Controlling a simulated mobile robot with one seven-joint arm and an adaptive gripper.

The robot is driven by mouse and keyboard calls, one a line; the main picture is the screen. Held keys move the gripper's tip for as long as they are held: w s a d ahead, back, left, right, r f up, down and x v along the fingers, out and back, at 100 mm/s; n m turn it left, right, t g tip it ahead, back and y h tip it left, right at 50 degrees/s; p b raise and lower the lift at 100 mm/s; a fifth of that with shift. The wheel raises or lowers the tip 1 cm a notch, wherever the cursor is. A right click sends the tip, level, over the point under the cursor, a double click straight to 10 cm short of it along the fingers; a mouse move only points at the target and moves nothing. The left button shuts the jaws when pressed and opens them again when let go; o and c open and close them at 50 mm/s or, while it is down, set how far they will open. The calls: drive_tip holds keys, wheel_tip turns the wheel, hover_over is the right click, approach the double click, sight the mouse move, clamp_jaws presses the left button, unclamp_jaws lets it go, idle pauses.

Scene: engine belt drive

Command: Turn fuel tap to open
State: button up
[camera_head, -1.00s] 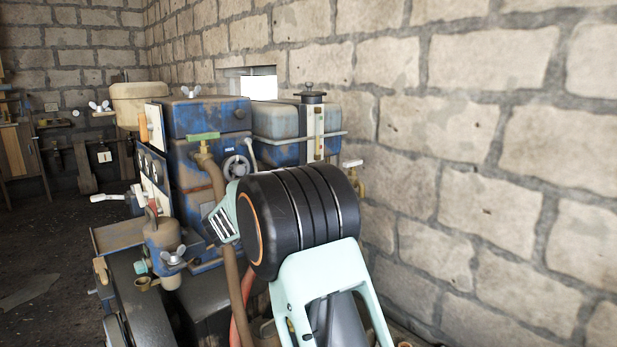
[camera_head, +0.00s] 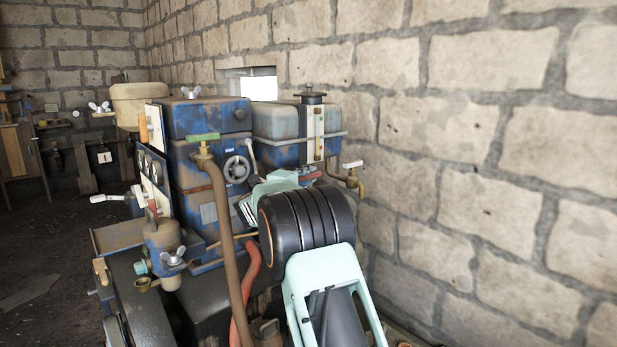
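A small tap with a white lever handle (camera_head: 352,165) sits on a brass pipe beside the right end of the blue-grey tank (camera_head: 280,122). A green-handled tap (camera_head: 203,137) stands on top of a brown pipe in front of the blue engine housing. I cannot tell for sure which is the fuel tap; the white-handled one is at the tank. My black wrist joint and pale green links are below and left of the white-handled tap.
A sight gauge (camera_head: 319,133) stands on the tank front. A stone wall (camera_head: 480,180) closes off the right side. The brown pipe (camera_head: 225,235) and a red hose (camera_head: 246,290) rise left of my arm. Dark floor (camera_head: 45,245) lies open at the left.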

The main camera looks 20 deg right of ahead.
clamp_jaws()
